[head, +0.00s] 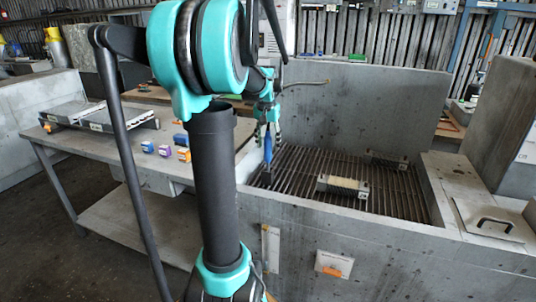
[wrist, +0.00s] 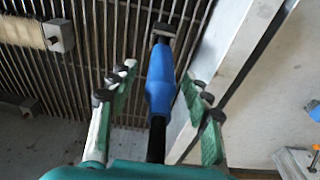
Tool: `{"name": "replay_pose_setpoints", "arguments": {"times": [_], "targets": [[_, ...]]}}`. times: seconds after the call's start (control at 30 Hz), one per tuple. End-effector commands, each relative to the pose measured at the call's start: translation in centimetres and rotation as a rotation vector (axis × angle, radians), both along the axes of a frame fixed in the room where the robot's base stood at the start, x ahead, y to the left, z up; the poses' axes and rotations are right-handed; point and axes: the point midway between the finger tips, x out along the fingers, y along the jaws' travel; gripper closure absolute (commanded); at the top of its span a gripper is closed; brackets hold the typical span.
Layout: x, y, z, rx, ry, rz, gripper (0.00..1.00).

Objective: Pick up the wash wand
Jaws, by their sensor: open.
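The wash wand (wrist: 160,80) has a blue grip, a dark shaft and a small grey end piece. In the wrist view it lies lengthwise between the two fingers of my gripper (wrist: 157,95), with a visible gap on each side. In the head view the blue grip of the wand (head: 268,148) shows just below my gripper (head: 267,135), at the left edge of the grated basin (head: 300,172). My gripper is open.
A block-like part with a pale ribbed top (head: 342,187) sits on the grate, with a similar darker part (head: 386,160) behind it. Concrete walls (head: 350,115) enclose the basin. Several small coloured boxes (head: 165,150) stand on the table (head: 110,142) at left.

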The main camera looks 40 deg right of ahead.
Motion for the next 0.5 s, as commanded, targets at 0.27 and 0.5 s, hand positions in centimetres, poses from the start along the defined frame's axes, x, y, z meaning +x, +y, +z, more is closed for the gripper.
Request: {"name": "replay_pose_setpoints", "arguments": {"times": [0.27,0.5], "targets": [[0.1,-0.2,-1.8,0.000,0.000,0.000,0.51],[0.1,-0.2,-1.8,0.000,0.000,0.000,0.62]]}}
